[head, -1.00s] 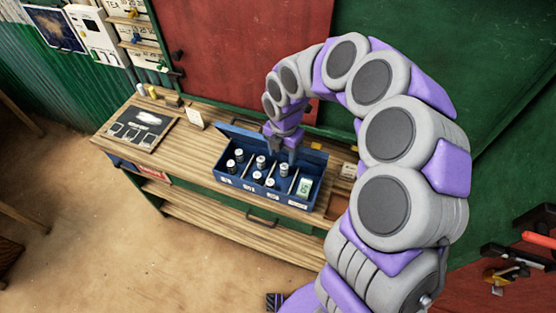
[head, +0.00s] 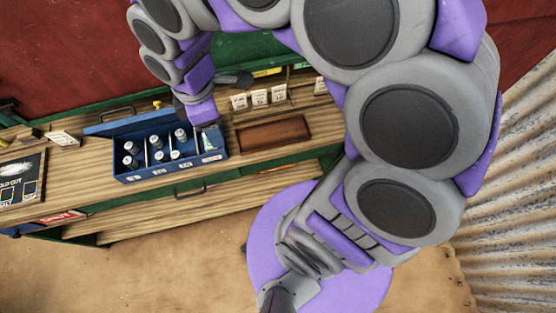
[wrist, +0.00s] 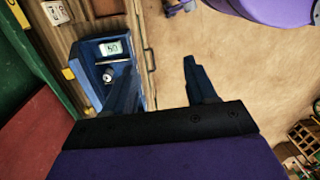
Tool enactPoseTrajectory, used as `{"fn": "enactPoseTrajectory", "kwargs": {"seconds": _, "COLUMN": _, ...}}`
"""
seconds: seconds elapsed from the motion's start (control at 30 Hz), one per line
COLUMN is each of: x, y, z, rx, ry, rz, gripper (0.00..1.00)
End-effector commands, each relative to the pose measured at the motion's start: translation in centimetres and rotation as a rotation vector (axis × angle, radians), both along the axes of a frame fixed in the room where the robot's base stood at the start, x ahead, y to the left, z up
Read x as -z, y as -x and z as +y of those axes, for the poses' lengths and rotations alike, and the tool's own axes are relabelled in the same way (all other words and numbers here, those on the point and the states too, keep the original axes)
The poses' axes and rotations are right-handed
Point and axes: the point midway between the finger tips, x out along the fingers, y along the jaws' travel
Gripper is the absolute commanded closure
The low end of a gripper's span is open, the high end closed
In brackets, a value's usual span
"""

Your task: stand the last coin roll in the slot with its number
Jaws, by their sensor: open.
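The blue coin box (head: 122,174) stands on the wooden counter, its lid tipped open at the back. Several pale coin rolls (head: 155,141) with dark tops stand in its compartments, split by light dividers. A card reading 50 (wrist: 111,47) is at one end of the box in the wrist view. A coin roll (wrist: 107,75) shows beside that card, partly hidden by a finger. My gripper (wrist: 160,72) is open with nothing between its fingers. One finger overlaps the box in the picture; the other is over the floor. I cannot make out a loose coin roll.
A shallow brown tray (head: 272,133) lies right of the box. Small white price cards (head: 260,97) stand behind it. A dark board (head: 20,178) lies at the counter's left. A drawer handle (head: 190,189) sticks out at the front. The floor in front is bare.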

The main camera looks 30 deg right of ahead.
Motion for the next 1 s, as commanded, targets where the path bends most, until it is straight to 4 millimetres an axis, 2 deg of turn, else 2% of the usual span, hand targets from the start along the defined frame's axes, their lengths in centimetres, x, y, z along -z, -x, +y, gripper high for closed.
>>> {"fn": "enactPoseTrajectory", "kwargs": {"seconds": 0.03, "x": -0.6, "y": 1.9, "z": -0.9, "rx": 0.136, "ry": 0.02, "rz": 0.001, "gripper": 0.44}}
{"fn": "enactPoseTrajectory", "kwargs": {"seconds": 0.2, "x": -1.3, "y": 8.5, "z": -3.7, "rx": 0.653, "ry": 0.079, "rz": 0.035, "gripper": 0.44}}
{"fn": "enactPoseTrajectory", "kwargs": {"seconds": 0.3, "x": -1.2, "y": 11.6, "z": -5.0, "rx": 0.922, "ry": 0.105, "rz": 0.053, "gripper": 0.44}}
{"fn": "enactPoseTrajectory", "kwargs": {"seconds": 0.4, "x": -1.0, "y": 13.9, "z": -5.7, "rx": 1.123, "ry": 0.121, "rz": 0.067, "gripper": 0.44}}
{"fn": "enactPoseTrajectory", "kwargs": {"seconds": 0.5, "x": -0.9, "y": 15.2, "z": -6.2, "rx": 1.246, "ry": 0.132, "rz": 0.079, "gripper": 0.44}}
{"fn": "enactPoseTrajectory", "kwargs": {"seconds": 0.6, "x": -0.8, "y": 15.7, "z": -6.2, "rx": 1.3, "ry": 0.136, "rz": 0.082, "gripper": 0.44}}
{"fn": "enactPoseTrajectory", "kwargs": {"seconds": 0.87, "x": -0.8, "y": 15.7, "z": -5.5, "rx": 1.3, "ry": 0.142, "rz": 0.079, "gripper": 0.44}}
{"fn": "enactPoseTrajectory", "kwargs": {"seconds": 1.0, "x": 0.3, "y": 15.7, "z": -5.5, "rx": 1.299, "ry": 0.142, "rz": 0.079, "gripper": 0.44}}
